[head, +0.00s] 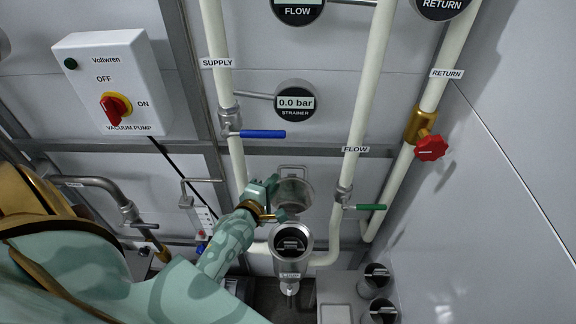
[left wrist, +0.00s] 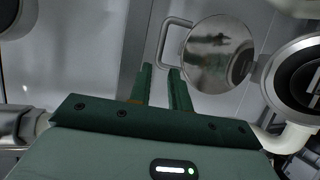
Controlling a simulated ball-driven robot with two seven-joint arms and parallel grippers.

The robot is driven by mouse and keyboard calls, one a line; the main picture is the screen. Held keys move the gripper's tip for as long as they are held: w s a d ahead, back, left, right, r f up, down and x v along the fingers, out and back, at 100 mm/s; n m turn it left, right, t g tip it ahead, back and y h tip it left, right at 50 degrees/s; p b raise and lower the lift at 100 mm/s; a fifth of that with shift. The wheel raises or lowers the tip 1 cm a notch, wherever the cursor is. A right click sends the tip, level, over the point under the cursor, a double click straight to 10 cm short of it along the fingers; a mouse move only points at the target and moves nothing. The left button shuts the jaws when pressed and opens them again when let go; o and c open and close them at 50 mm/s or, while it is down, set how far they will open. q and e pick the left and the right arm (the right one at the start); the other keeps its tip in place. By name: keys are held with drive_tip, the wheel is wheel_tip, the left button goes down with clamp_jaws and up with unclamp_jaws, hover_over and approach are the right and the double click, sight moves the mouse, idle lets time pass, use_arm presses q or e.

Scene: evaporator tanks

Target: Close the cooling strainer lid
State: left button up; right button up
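The cooling strainer (head: 292,262) is a metal cup on the pipework, open at the top, with a dark insert and handle inside. Its round shiny lid (head: 295,194) stands raised behind the cup, with a wire handle at its top edge. In the left wrist view the lid (left wrist: 215,58) and its handle (left wrist: 164,42) lie just beyond the fingertips, and the strainer mouth (left wrist: 268,82) is at the right. My left gripper (head: 275,199) is beside the lid's left side; its fingers (left wrist: 160,72) are apart with nothing between them. My right gripper is not in view.
A blue-handled valve (head: 262,134) is on the supply pipe above, and a green-handled valve (head: 366,207) is on the flow pipe at right. A red valve knob (head: 431,148) is farther right. Dark-mouthed cylinders (head: 377,277) stand at lower right. The vacuum pump switch box (head: 113,82) is upper left.

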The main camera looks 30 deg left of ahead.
sight(288, 166)
use_arm(q)
drive_tip(key=b+x, duration=0.1)
drive_tip(key=x, duration=0.9)
drive_tip(key=shift+w, duration=0.2)
clamp_jaws()
